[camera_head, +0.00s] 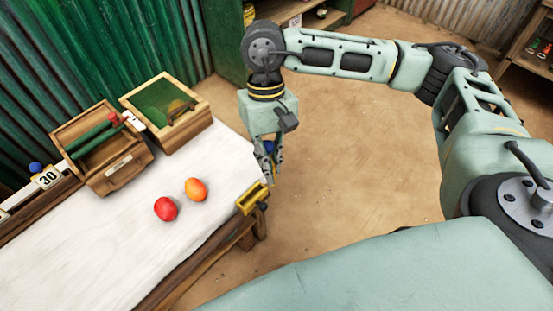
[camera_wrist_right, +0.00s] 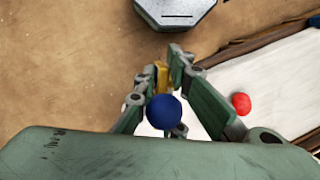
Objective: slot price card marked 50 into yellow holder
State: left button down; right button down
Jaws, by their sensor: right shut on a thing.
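The yellow holder (camera_head: 252,198) is fixed at the right edge of the white-topped table. My right gripper (camera_head: 274,170) points down just above and behind it, off the table's end. It is shut on a piece with a blue ball knob (camera_head: 269,147), like the knob by the card marked 30. In the right wrist view the blue knob (camera_wrist_right: 163,112) sits between the fingers, and yellow (camera_wrist_right: 162,76) shows by the fingertips. The card's face and number are hidden, and I cannot tell whether it touches the holder. My left gripper is not in view.
A red fruit (camera_head: 166,209) and an orange one (camera_head: 196,189) lie on the table (camera_head: 120,235). A card marked 30 (camera_head: 47,178) stands far left. A wooden crate (camera_head: 128,172) and a green-lined box (camera_head: 190,128) stand at the back. The floor right of the table is clear.

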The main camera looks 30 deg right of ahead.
jog(key=w+a+f+m+t, duration=0.1)
jog(key=w+f+m, duration=0.1)
jog(key=f+m, duration=0.2)
jog(key=w+a+f+m+y+p, duration=0.1)
jog(key=w+f+m, duration=0.1)
jog(key=f+m, duration=0.2)
jog(key=w+a+f+m+t+y, duration=0.1)
jog(key=f+m, duration=0.3)
jog(key=f, duration=0.5)
jog(key=shift+w+a+f+t, duration=0.3)
jog(key=shift+w+a+f, duration=0.05)
jog(key=shift+w+a, duration=0.25)
jog(key=shift+f, duration=0.35)
jog(key=shift+r, duration=0.1)
jog(key=c, duration=1.8)
grip_release()
jog(key=shift+o, duration=0.2)
